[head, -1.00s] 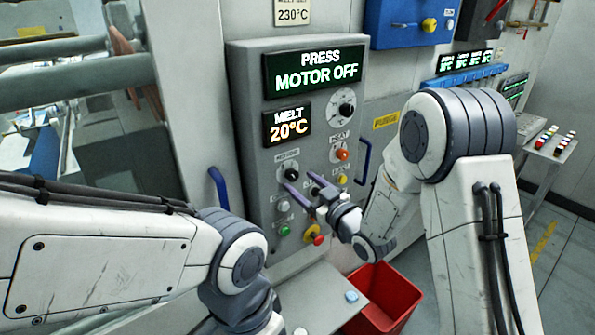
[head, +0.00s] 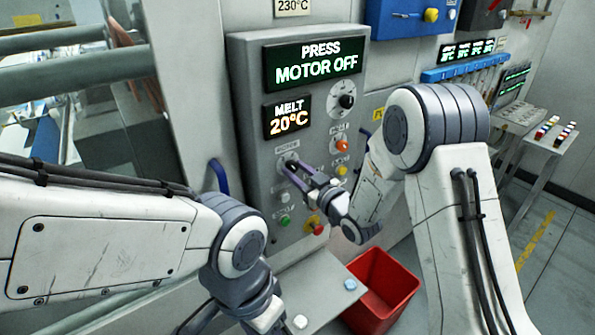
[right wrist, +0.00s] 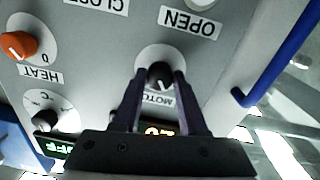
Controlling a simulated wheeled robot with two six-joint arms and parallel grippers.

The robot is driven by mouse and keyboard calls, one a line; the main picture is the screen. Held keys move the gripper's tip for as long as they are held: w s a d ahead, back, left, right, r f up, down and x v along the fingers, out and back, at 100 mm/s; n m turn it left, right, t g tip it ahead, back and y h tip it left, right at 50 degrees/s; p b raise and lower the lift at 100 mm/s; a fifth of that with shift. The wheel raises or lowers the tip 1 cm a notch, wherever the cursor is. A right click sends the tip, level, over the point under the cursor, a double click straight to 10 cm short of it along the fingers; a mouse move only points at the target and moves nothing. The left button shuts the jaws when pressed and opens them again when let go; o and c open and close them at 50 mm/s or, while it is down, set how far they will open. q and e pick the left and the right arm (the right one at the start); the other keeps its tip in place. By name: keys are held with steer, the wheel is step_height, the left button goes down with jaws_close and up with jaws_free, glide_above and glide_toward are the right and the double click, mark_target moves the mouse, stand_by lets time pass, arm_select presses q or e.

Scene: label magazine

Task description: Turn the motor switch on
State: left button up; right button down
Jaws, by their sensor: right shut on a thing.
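The grey control panel (head: 244,120) stands in the middle of the head view. Its upper display (head: 315,66) reads "PRESS MOTOR OFF".
An orange heat knob (right wrist: 18,46) and a blue handle (right wrist: 275,62) flank the switch in the right wrist view. Below the switch are a green button (head: 284,220) and a red stop button (head: 315,226). A red bin (head: 385,283) stands below the panel.

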steer(key=m+b, duration=0.2)
steer(key=shift+m, duration=0.4)
steer(key=m+b, duration=0.1)
steer(key=m, duration=0.2)
steer(key=shift+d+m, duration=0.1)
steer(key=shift+m, duration=0.2)
steer(key=m+b, duration=0.1)
steer(key=m, duration=0.2)
steer(key=shift+w+r+m, duration=0.1)
steer(key=shift+m, duration=2)
steer(key=shift+c, duration=2.2)
jaws_free()
